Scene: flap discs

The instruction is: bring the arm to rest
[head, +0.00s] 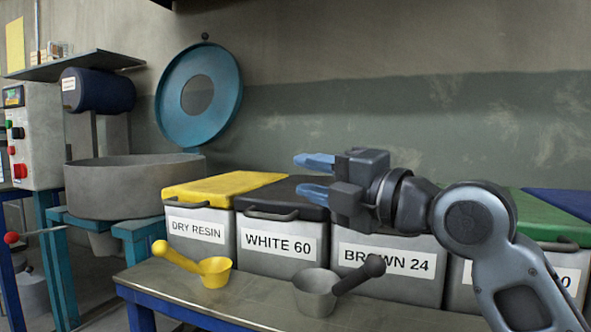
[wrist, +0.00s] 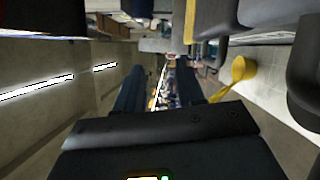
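My gripper (head: 316,176) is raised in front of the lidded bins in the head view, pointing left. Its two blue fingers are apart with nothing between them. In the wrist view the fingers (wrist: 168,95) also stand apart, with only the distant room showing between them. My arm reaches in from the lower right of the head view and hides parts of the bins behind it.
Bins marked DRY RESIN (head: 200,232), WHITE 60 (head: 278,245) and BROWN 24 (head: 388,266) line the bench (head: 260,300). A yellow scoop (head: 214,270) and a grey scoop (head: 315,292) rest in front. A metal pan (head: 130,188) stands left.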

